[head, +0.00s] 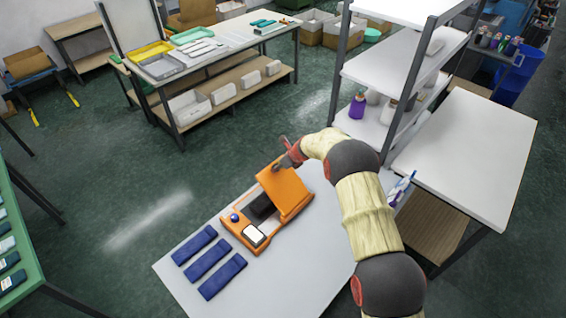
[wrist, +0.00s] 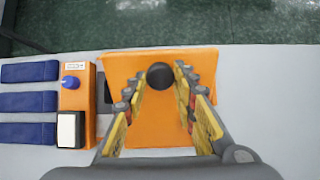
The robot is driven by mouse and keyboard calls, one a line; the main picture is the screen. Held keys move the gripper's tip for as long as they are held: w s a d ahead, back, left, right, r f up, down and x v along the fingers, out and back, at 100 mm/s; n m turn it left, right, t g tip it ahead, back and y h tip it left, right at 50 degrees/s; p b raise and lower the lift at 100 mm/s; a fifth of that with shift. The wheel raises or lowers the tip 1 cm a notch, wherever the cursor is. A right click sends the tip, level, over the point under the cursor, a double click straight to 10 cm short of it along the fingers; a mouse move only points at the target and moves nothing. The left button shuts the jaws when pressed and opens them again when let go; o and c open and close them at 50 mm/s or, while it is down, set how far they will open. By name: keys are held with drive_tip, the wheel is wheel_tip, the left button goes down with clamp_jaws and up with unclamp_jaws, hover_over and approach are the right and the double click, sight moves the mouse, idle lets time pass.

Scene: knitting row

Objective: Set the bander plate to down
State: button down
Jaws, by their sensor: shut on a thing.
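The bander is an orange machine (head: 242,232) on the white table, with a blue knob (head: 234,217) and a white block (head: 254,236) on its near-left part. Its orange plate (head: 286,192) stands tilted up over a dark bed (head: 262,208). In the wrist view the plate (wrist: 155,125) fills the middle, with a dark round knob (wrist: 160,76) near its far edge. My gripper (head: 282,160) is at the plate's raised top edge. In the wrist view its fingers (wrist: 160,80) are on both sides of the knob, closed on it. The contact is partly hidden in the head view.
Several dark blue folded bands (head: 209,261) lie left of the bander on the white table (head: 300,270). A white shelf rack (head: 400,75) stands behind and right of my arm. A workbench with trays (head: 205,50) is at the back left.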

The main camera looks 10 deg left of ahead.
sight(271, 165)
drive_tip(key=shift+w+a+f+b, duration=0.3)
drive_tip(key=shift+w+a+f, duration=0.45)
drive_tip(key=shift+a, duration=0.2)
drive_tip(key=shift+w+a+f+b, duration=0.25)
drive_tip(key=shift+w+a+f, duration=0.45)
drive_tip(key=shift+a, duration=0.25)
drive_tip(key=w+a+f+h+b, duration=0.1)
drive_tip(key=w+a+f+b, duration=0.1)
drive_tip(key=f+b, duration=0.4)
drive_tip(key=shift+a+g+b, duration=0.3)
drive_tip(key=shift+a+b, duration=0.6)
drive_tip(key=shift+b, duration=0.1)
drive_tip(key=shift+f, duration=0.3)
drive_tip(key=c, duration=1.9)
unclamp_jaws()
drive_tip(key=shift+f, duration=0.1)
drive_tip(key=shift+o, duration=1.3)
drive_tip(key=shift+w+a+f, duration=0.1)
drive_tip(key=shift+a+f, duration=0.1)
drive_tip(key=shift+f, duration=0.15)
drive_tip(key=shift+o, duration=1.1)
drive_tip(key=shift+d+r, duration=0.15)
drive_tip(key=shift+d, duration=0.1)
